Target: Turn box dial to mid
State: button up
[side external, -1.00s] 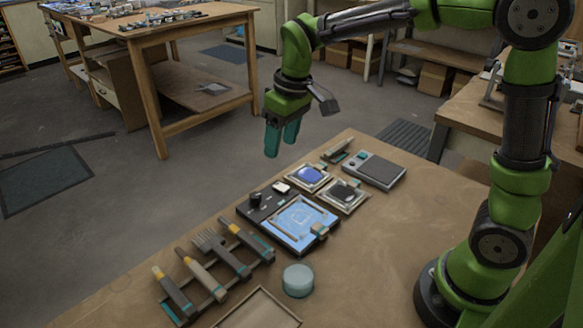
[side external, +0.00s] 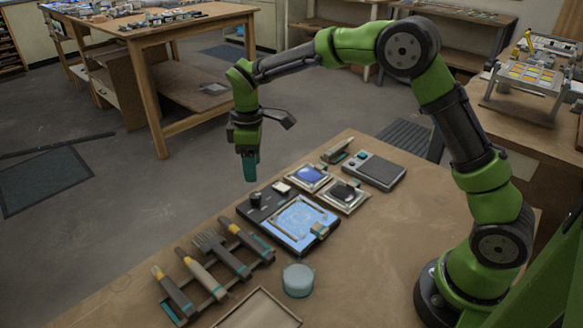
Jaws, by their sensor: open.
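The light box (side external: 306,236) lies on the table with a lit blue panel on top. Its small black dial (side external: 256,200) stands upright at the box's far left corner, on a dark strip beside a small white piece (side external: 282,187). The dial's exact setting is too small to read. My gripper (side external: 250,178) points down just above the dial, with a small gap between the teal fingertips and the dial. It is open and holds nothing. From this side the fingers overlap, so the space between them is hidden.
Two framed trays, one with blue (side external: 311,174) and one with black (side external: 345,194), lie behind the box. A grey device (side external: 375,171) is beyond them. A rack with several brushes and tools (side external: 212,262) and a round teal-grey jar (side external: 298,280) are in front.

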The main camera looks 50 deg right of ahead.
aim_at(255, 195)
notch_tip(255, 195, down, 9)
jog(key=shift+r, duration=0.15)
jog(key=c, duration=1.1)
jog(key=shift+o, duration=0.2)
jog(key=shift+m, duration=0.4)
jog(key=m, duration=1.1)
jog(key=shift+r, duration=0.1)
